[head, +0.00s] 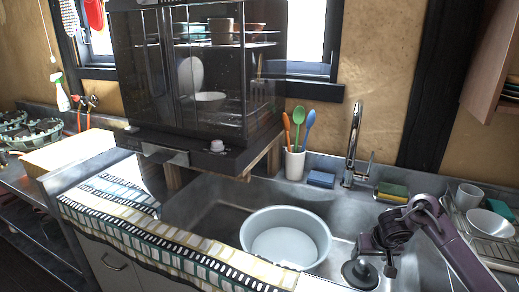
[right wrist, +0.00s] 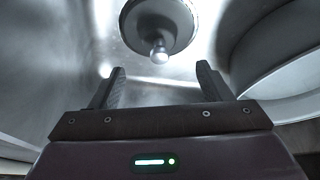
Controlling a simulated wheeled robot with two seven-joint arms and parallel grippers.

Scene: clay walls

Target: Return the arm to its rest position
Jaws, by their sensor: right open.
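My right arm (head: 448,235) comes in from the lower right and bends down over the sink's right part. My right gripper (head: 390,266) points down there, to the right of a large pale round basin (head: 325,240). In the right wrist view my right gripper (right wrist: 160,78) has its two fingers apart with nothing between them. A dark round disc with a knob (head: 360,276) lies close to the gripper; it also shows beyond the fingertips in the right wrist view (right wrist: 160,24). My left gripper is not in view.
The faucet (head: 354,145) stands behind the sink, with a blue sponge (head: 321,179) and a yellow-green sponge (head: 392,190) near it. A dish rack (head: 490,245) with white dishes is at right. A glass-fronted cabinet (head: 190,90) overhangs the sink's left part.

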